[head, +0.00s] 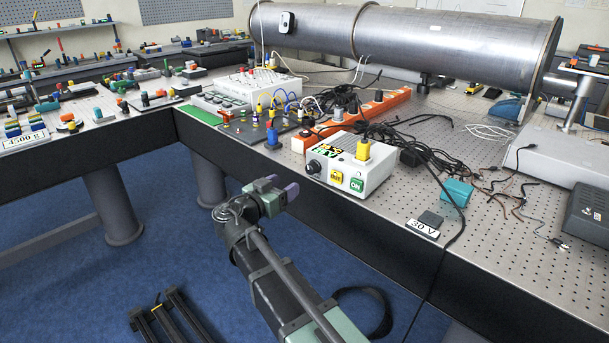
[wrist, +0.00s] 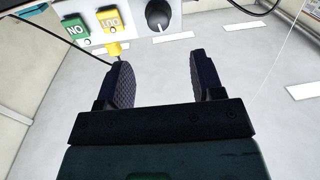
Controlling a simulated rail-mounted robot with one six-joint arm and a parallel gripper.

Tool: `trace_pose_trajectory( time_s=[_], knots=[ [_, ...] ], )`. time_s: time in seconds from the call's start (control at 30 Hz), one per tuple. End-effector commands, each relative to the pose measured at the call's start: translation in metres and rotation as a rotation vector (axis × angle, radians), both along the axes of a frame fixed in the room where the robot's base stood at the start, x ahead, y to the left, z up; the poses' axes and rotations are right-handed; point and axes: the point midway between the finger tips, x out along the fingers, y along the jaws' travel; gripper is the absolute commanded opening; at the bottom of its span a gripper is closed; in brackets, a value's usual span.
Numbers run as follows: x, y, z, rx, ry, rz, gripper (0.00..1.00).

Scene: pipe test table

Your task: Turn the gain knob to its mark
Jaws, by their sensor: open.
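The gain knob is most likely the black round knob (head: 313,167) at the left of the front of a light grey box (head: 325,185) on the table. In the wrist view the knob (wrist: 157,15) shows at the top edge, beyond the fingertips and roughly in line with the gap between them. A small pale line shows on the knob; its mark on the panel is too small to tell. My gripper (head: 279,187) is in front of and below the box, left of its buttons. In the wrist view my gripper (wrist: 163,70) is open and empty, not touching the knob.
Beside the knob are a yellow OUT button (head: 336,175) and a green ON button (head: 357,185). A yellow plug (head: 362,151) stands on the box. Black cables (head: 424,155) lie behind and to the right. An orange power strip (head: 385,105) runs behind the box.

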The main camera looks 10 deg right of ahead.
Motion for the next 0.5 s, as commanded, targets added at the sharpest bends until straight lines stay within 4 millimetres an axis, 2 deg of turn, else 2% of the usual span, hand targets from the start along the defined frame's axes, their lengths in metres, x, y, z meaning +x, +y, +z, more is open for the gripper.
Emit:
trace_pose_trajectory(
  time_s=[0.23,0.5],
  knots=[
    [0.008,-0.010,0.000,0.012,-0.011,-0.005,0.61],
    [0.047,-0.058,0.000,0.012,-0.009,-0.008,0.61]
  ],
)
